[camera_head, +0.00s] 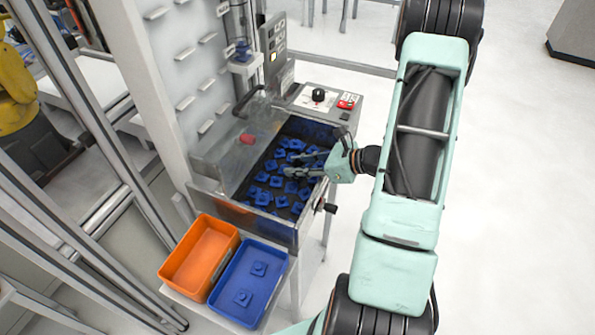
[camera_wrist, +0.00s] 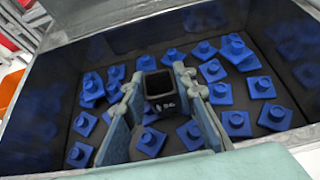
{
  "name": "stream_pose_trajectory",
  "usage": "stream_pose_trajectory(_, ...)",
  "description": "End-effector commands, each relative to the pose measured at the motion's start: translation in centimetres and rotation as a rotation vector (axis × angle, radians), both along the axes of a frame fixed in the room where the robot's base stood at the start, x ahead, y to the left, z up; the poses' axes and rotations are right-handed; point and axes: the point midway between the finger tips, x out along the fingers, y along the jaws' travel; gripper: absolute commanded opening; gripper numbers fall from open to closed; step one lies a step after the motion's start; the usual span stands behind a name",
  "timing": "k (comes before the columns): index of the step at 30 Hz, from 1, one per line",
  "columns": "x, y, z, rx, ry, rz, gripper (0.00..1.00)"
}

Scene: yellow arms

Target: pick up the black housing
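The black housing (camera_wrist: 161,90) is a small, dark, square-topped box with an opening in its top and a light marking on its side. In the wrist view it sits between the fingertips of my gripper (camera_wrist: 161,84), with one finger close along each side. I cannot tell whether both fingers press on it. In the head view my gripper (camera_head: 292,166) reaches from the right into the dark bin (camera_head: 270,211), its fingers low over the blue parts. The housing is not clearly visible in that view.
Several blue square parts (camera_wrist: 239,123) lie scattered across the bin floor around the housing. Metal walls border the bin. An orange tray (camera_head: 171,262) and a blue tray (camera_head: 226,300) stand in front.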

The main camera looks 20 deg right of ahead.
Motion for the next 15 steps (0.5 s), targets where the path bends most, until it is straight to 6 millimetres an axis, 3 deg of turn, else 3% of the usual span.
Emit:
stream_pose_trajectory(3, 0.0, -0.02, 0.02, 0.0, 0.0, 0.0, 0.07)
stream_pose_trajectory(15, 0.02, -0.02, 0.74, -0.001, -0.001, 0.0, 0.07)
